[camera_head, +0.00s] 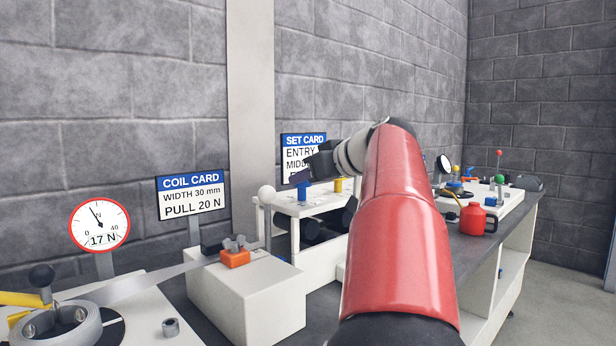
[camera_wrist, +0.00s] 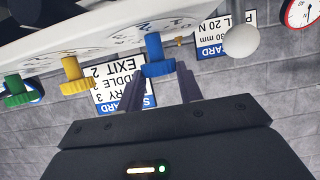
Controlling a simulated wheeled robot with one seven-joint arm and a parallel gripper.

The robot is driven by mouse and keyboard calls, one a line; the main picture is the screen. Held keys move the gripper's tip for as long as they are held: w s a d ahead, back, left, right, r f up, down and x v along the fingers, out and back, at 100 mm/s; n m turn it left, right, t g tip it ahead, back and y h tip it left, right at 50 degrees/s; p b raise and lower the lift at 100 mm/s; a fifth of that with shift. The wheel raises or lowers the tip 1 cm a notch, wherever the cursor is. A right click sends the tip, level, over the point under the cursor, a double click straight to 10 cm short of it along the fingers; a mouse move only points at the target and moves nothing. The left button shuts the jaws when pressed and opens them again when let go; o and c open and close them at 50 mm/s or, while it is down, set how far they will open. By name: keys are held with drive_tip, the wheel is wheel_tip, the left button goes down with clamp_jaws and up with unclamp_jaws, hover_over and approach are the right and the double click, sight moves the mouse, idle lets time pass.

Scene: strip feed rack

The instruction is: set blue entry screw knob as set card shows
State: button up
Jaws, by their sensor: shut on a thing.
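The blue entry screw knob (camera_head: 303,192) stands on the white roll stand (camera_head: 310,207), beside a yellow knob (camera_head: 338,185). In the wrist view, which is upside down, my gripper (camera_wrist: 160,75) has its two dark fingers on either side of the blue knob (camera_wrist: 157,58), shut on it. The knob's dial (camera_wrist: 165,26) has marks too small to read surely. The set card (camera_head: 304,140) is partly behind my arm. In the wrist view the card (camera_wrist: 108,72) shows EXIT 2, and the partly hidden middle and entry lines each appear to read 3.
The wrist view also shows yellow (camera_wrist: 75,75) and green (camera_wrist: 18,90) knobs. A white ball-topped post (camera_head: 266,196) stands close left of the stand. A coil card (camera_head: 190,195) reads PULL 20 N; a gauge (camera_head: 99,223) reads 17 N. A red can (camera_head: 472,217) stands right.

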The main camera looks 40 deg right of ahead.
drive_tip(key=shift+f, duration=0.15)
drive_tip(key=o, duration=1)
drive_tip(key=v, duration=0.8)
